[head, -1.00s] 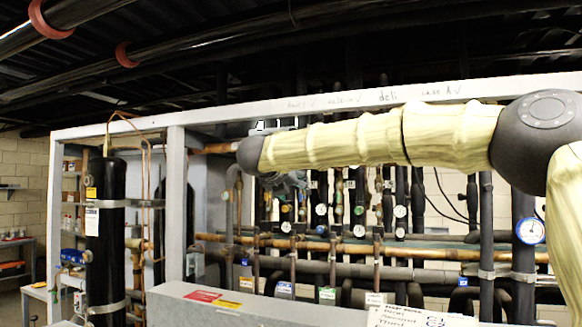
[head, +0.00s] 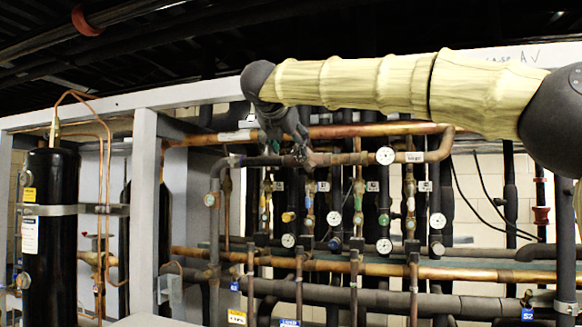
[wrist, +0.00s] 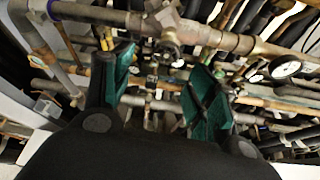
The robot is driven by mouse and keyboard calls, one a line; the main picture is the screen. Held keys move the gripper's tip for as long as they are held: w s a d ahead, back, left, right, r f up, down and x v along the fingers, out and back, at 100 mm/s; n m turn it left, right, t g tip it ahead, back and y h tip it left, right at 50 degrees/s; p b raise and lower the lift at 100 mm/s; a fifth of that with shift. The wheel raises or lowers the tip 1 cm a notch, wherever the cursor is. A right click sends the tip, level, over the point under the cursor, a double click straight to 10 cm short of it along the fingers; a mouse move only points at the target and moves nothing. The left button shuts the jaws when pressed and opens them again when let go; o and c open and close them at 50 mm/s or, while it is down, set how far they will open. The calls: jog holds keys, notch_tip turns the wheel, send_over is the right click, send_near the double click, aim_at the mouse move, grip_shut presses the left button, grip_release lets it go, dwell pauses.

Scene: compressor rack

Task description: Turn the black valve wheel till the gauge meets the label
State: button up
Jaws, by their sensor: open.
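My gripper (head: 297,145) is at the upper pipe of the rack, partly hidden behind my arm in the head view. In the wrist view my gripper (wrist: 165,75) has its teal fingers spread with nothing between them. A bronze valve body (wrist: 168,22) sits on the pipe just beyond the fingertips; touching or apart, I cannot tell. The gauge also shows in the wrist view (wrist: 286,66).
Several smaller gauges, such as one low on the rack (head: 384,246), sit among crowded vertical pipes. A copper pipe (head: 400,129) runs just above the valve pipe. A black tank (head: 48,240) and a grey frame post (head: 145,200) stand to the left.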

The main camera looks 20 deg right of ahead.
aim_at(300, 156)
jog(key=p+x, duration=0.4)
jog(key=x, duration=0.6)
jog(key=shift+w, duration=0.45)
jog(key=shift+d, duration=0.1)
jog(key=s, duration=0.1)
jog(key=s+r, duration=0.1)
jog(key=s, duration=0.1)
jog(key=s+r, duration=0.1)
jog(key=shift+s+r, duration=0.2)
jog(key=shift+s, duration=0.15)
jog(key=shift+c, duration=1.2)
jog(key=shift+w+f, duration=0.15)
jog(key=shift+w, duration=0.1)
jog(key=c, duration=0.3)
jog(key=shift+w+a+f, duration=0.25)
jog(key=shift+w+f, duration=0.1)
jog(key=shift+w, duration=0.3)
jog(key=c, duration=0.4)
jog(key=shift+w+d+f, duration=0.2)
jog(key=shift+w, duration=0.1)
jog(key=shift+c, duration=0.5)
jog(key=shift+s+d, duration=0.1)
jog(key=shift+d, duration=0.05)
jog(key=shift+r, duration=0.1)
